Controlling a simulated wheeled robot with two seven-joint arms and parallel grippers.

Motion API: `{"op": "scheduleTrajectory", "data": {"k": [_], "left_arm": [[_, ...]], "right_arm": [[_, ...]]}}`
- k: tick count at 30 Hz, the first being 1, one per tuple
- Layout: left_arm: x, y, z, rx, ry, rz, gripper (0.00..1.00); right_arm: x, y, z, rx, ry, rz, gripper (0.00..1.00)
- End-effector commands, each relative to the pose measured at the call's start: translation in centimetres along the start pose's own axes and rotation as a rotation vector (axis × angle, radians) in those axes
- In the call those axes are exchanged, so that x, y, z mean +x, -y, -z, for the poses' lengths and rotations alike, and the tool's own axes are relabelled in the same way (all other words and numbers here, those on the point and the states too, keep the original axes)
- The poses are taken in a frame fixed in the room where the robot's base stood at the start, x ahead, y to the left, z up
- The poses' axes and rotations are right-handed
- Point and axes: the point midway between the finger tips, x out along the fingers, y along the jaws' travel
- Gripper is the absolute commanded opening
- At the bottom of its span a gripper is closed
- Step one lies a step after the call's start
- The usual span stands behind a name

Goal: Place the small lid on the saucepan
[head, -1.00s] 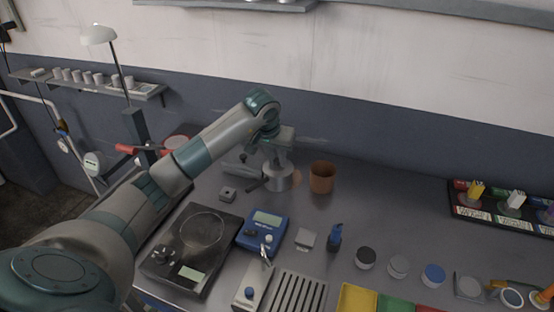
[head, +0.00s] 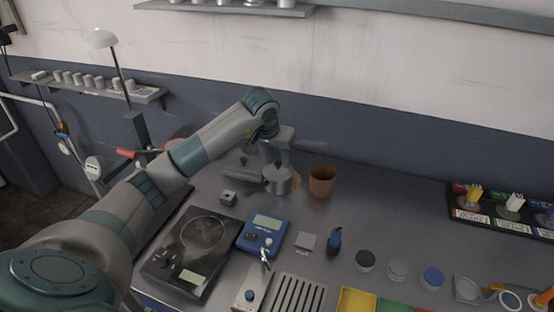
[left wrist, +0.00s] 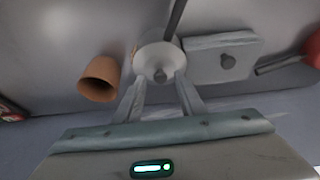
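The small saucepan (head: 278,182) stands on the bench just left of a brown pot, below my left gripper in the head view. In the left wrist view it shows as a round pale shape with a dark handle (left wrist: 176,18) pointing up. The small lid (left wrist: 152,54), round with a dark knob, appears to lie on top of the saucepan; whether it is fully seated I cannot tell. My left gripper (left wrist: 160,82) is open, its two fingers spread apart with the knob between their tips and gaps on both sides. My right gripper is not in view.
The brown pot (head: 321,182) stands close right of the saucepan. A grey rectangular piece with a knob (left wrist: 222,52) lies on its other side. A black hotplate (head: 190,252) and a blue scale (head: 262,236) are nearer.

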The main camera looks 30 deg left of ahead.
Motion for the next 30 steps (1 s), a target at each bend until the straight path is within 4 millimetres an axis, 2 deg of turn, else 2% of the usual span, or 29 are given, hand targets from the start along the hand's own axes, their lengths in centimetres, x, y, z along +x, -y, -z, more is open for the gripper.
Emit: {"op": "scheduleTrajectory", "data": {"k": [1,9,15,21,30], "left_arm": [[-1.3,0.1,0.2,0.002,-0.002,0.003,0.36],[-6.2,0.1,0.3,0.002,-0.003,0.002,0.36],[-9.0,0.1,0.2,0.0,0.0,0.001,0.36],[-10.1,0.0,0.0,0.0,0.001,0.001,0.36],[-10.2,0.0,0.0,0.0,0.001,0.001,0.36]], "right_arm": [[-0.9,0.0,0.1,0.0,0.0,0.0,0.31],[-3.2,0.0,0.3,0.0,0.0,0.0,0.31],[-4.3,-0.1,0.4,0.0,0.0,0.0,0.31],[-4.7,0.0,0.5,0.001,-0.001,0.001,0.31],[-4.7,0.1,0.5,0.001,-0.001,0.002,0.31]]}}
